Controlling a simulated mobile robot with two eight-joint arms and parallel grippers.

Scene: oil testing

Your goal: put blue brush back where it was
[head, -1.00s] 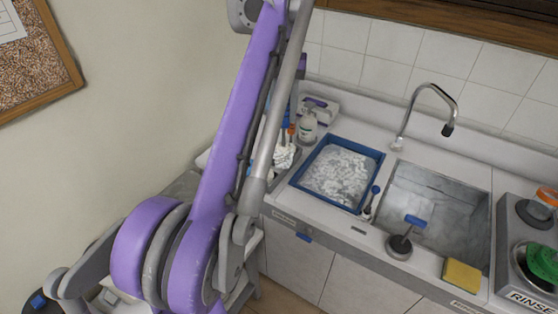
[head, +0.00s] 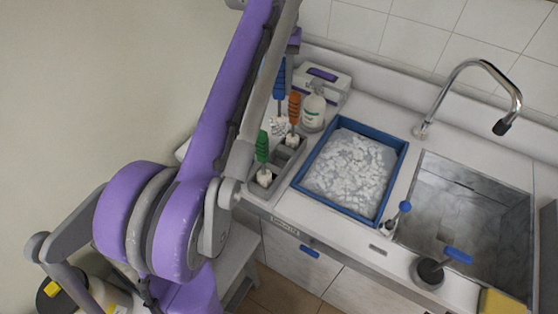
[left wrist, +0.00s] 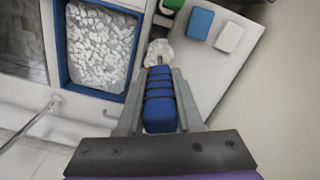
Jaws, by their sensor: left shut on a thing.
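The blue brush (head: 279,80) is upright with its pale bristles down, behind the orange brush (head: 294,106) in the head view. My left gripper (left wrist: 158,78) is shut on the brush's blue handle (left wrist: 159,105), and its bristle head shows beyond the fingertips. In the head view my left arm hides most of this gripper. The grey rack (head: 291,155) holds the orange brush and the green brush (head: 262,148). The blue bristles appear near the rack's far end; I cannot tell whether they touch it. My right gripper is out of view.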

